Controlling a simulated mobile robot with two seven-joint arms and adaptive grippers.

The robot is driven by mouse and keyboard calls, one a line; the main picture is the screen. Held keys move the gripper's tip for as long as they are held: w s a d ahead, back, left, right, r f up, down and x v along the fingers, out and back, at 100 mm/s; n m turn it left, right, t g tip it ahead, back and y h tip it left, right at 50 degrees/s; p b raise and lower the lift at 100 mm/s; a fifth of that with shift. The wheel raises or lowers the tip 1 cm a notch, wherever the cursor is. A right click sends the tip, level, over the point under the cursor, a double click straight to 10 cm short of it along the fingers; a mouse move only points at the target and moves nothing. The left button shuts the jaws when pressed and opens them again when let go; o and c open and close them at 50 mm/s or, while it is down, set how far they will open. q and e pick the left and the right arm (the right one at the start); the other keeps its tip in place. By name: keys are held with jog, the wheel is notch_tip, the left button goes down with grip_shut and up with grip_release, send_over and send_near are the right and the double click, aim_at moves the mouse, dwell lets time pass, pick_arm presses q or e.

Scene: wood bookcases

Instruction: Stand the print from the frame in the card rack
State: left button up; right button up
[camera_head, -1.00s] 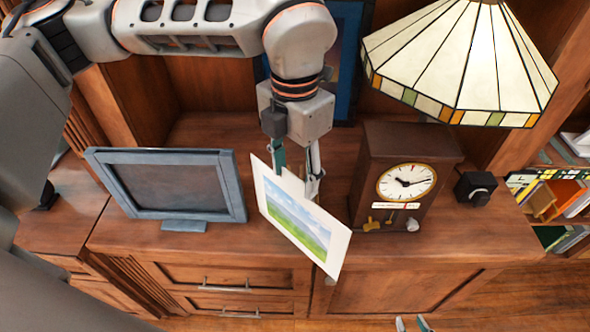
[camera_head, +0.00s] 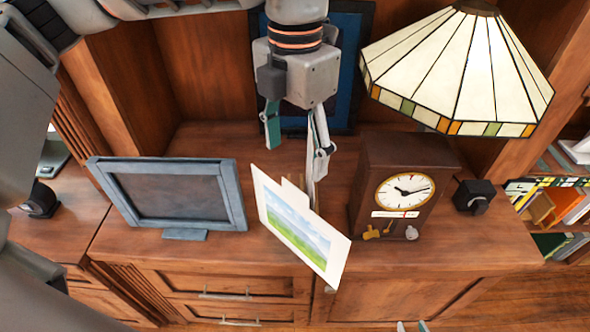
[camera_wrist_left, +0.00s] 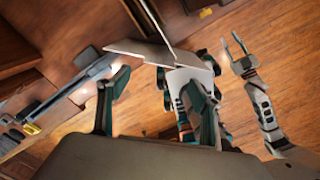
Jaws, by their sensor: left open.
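The print (camera_head: 300,232), a white-bordered landscape picture, stands upright on the cabinet top between the frame and the clock, slanted in the head view. A thin wooden upright (camera_head: 311,184) shows behind it, perhaps part of the card rack; the rack is otherwise hidden. My left gripper (camera_head: 296,160) is open and empty just above and behind the print's top edge, apart from it. Its spread fingers also show in the left wrist view (camera_wrist_left: 157,85). The blue-grey frame (camera_head: 120,205) stands empty at left. My right gripper (camera_head: 412,326) is open at the bottom edge.
A dark wooden clock (camera_head: 372,190) stands close right of the print, under a stained-glass lamp (camera_head: 460,75). A small black box (camera_head: 474,196) sits right of the clock. A dark blue framed panel (camera_head: 345,80) leans behind my left gripper.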

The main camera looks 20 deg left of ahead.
pick_arm(q)
notch_tip(320, 180, up, 5)
jog(key=shift+r, duration=0.15)
dwell(0.5)
